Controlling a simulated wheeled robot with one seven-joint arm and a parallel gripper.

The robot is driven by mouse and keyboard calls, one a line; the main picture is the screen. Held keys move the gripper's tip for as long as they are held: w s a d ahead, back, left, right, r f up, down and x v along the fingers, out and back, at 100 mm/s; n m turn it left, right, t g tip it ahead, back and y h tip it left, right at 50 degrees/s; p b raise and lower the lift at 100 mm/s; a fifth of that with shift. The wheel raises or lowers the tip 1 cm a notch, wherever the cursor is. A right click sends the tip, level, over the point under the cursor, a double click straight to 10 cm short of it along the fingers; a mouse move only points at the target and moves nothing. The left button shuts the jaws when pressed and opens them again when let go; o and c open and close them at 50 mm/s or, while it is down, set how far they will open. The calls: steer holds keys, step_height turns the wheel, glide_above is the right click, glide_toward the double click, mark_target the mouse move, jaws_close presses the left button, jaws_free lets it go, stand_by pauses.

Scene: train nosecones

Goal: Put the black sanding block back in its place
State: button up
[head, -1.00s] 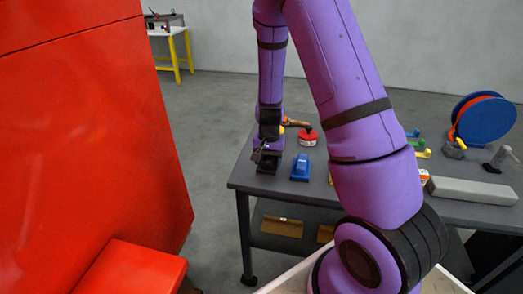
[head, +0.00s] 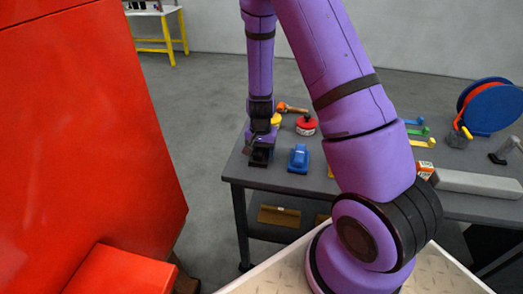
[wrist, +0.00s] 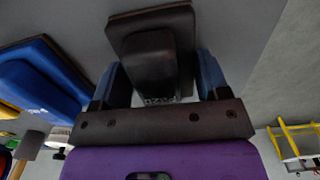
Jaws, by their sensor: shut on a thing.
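The black sanding block (head: 260,158) is at the left end of the grey workbench, below my gripper (head: 261,148). In the wrist view the dark block (wrist: 150,28) has a broad base and a raised grip between my two blue-grey fingers (wrist: 158,88). My gripper is shut on that grip. The block appears at or just above the bench top; I cannot tell whether it touches. A blue sanding block (head: 299,158) sits to its right, apart from it, and shows at the left in the wrist view (wrist: 40,88).
Behind are a red round tin (head: 306,125) and a yellow item (head: 276,120). A grey bar (head: 475,183) and a blue-and-red reel (head: 490,106) are farther right on the bench (head: 330,200). A large red body (head: 80,140) stands at the left.

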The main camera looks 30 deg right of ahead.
steer(key=o, duration=0.8)
steer(key=s+a+r+n+t+y, duration=0.1)
steer(key=s+a+r, duration=0.1)
steer(key=r, duration=1)
steer(key=s+a+r+n+t, duration=0.1)
steer(key=s+r+n, duration=0.1)
steer(key=r, duration=1)
steer(key=s+a+r+n+t, duration=0.1)
steer(key=s+r+n, duration=0.1)
steer(key=s+r, duration=0.3)
steer(key=s+a+r+n+t, duration=0.1)
steer(key=s+r+n, duration=0.1)
steer(key=s+r, duration=0.4)
steer(key=s+a+r+n+t+h, duration=0.1)
steer(key=s+r+n, duration=0.1)
steer(key=s+r, duration=0.3)
steer(key=shift+s+a+r, duration=0.1)
steer(key=shift+s+a, duration=0.1)
steer(key=shift+s, duration=1)
steer(key=shift+s+a+r, duration=0.1)
steer(key=shift+s+a, duration=0.1)
steer(key=shift+s, duration=1)
